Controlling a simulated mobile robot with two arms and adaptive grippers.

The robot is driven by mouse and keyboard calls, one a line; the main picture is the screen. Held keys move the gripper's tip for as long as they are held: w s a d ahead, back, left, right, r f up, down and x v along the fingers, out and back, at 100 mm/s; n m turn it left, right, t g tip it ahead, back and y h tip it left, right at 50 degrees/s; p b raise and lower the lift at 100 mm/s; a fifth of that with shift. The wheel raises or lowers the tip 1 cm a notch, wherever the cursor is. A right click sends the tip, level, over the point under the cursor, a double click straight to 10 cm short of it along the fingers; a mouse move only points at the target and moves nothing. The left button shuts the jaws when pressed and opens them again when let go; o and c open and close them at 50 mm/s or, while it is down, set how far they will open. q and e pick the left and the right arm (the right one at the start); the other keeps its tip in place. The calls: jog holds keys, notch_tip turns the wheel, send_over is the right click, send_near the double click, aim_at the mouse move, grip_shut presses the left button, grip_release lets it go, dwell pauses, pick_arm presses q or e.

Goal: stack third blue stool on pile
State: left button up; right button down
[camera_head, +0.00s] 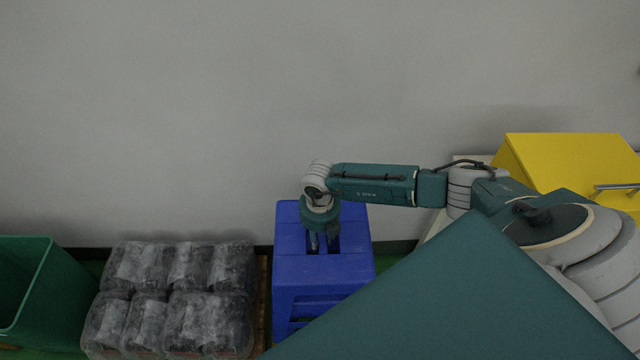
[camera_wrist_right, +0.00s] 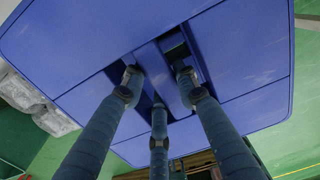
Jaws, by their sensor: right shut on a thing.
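A blue stool (camera_head: 300,268) stands upright against the wall in the head view, with slots in its top and openings in its front side. My right gripper (camera_head: 322,242) reaches down from above into the slots in the middle of the stool's top. In the right wrist view the blue top (camera_wrist_right: 240,55) fills most of the picture. There the fingers of my right gripper (camera_wrist_right: 158,90) are in the slots, shut on the bar between them. I cannot tell whether other stools sit beneath this one. My left gripper is not in view.
Dark plastic-wrapped bundles (camera_head: 180,290) on a wooden pallet (camera_head: 262,300) stand close to the stool's left. A green bin (camera_head: 50,290) is at the far left. A yellow box (camera_head: 560,160) is at the right. The grey wall (camera_head: 250,100) is directly behind.

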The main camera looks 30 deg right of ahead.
jog(key=shift+f+b, duration=3.5)
jog(key=shift+f, duration=1.2)
jog(key=c, duration=1.3)
grip_release()
jog(key=shift+o, duration=0.2)
jog(key=shift+s+f, duration=0.1)
notch_tip(320, 180, up, 12)
jog(key=shift+r, duration=0.1)
